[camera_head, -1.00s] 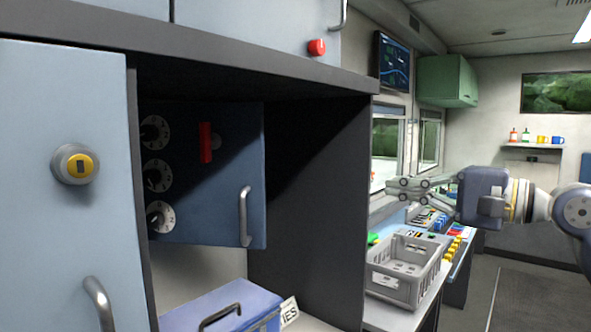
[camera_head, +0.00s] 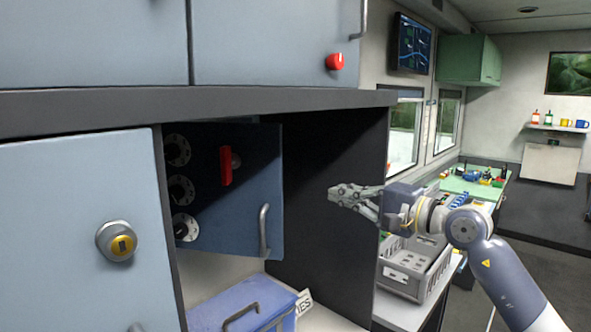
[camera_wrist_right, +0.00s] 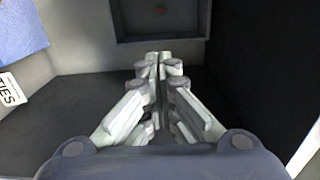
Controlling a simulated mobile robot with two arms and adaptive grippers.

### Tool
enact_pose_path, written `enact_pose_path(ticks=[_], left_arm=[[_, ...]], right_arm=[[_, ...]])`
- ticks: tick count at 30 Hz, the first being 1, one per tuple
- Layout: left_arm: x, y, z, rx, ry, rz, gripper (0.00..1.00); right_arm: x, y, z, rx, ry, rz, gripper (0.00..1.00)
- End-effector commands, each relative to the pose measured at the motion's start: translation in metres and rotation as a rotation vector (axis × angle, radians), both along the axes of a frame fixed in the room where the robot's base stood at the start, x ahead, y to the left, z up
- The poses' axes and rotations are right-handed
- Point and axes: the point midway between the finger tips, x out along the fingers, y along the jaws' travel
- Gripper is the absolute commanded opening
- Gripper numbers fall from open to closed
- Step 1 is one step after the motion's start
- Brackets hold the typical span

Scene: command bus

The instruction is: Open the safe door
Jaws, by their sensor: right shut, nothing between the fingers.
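The dark blue safe front (camera_head: 240,215) sits in a black-sided niche in the head view. It bears several white dials along its left, a red lever (camera_head: 226,166) and a curved metal handle (camera_head: 264,232) near its right edge. I cannot tell from this angle whether the door stands ajar. My right gripper (camera_head: 335,192) points left, to the right of the handle and apart from it. It is shut and empty; its fingers (camera_wrist_right: 160,58) meet in the wrist view. A dark recess with a red spot shows beyond them. My left gripper is out of view.
A blue case (camera_head: 240,305) stands below the safe, with a lettered card (camera_head: 304,302) beside it. The niche's black side wall (camera_head: 335,245) is just behind my right gripper in the picture. A grey crate (camera_head: 415,268) sits at right.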

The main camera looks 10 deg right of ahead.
Motion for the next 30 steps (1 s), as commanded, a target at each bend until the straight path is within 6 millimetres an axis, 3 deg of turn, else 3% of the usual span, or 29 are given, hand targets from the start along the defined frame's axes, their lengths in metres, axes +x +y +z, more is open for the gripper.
enact_pose_path(ticks=[3, 21, 30], left_arm=[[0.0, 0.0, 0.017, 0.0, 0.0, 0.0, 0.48], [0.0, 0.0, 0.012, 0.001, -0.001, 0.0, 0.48], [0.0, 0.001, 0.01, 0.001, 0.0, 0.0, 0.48]], right_arm=[[0.014, 0.013, 0.005, 0.002, 0.0, 0.002, 0.0], [0.084, 0.067, 0.0, 0.001, 0.0, 0.001, 0.0], [0.105, 0.083, 0.001, 0.0, -0.001, 0.001, 0.0]])
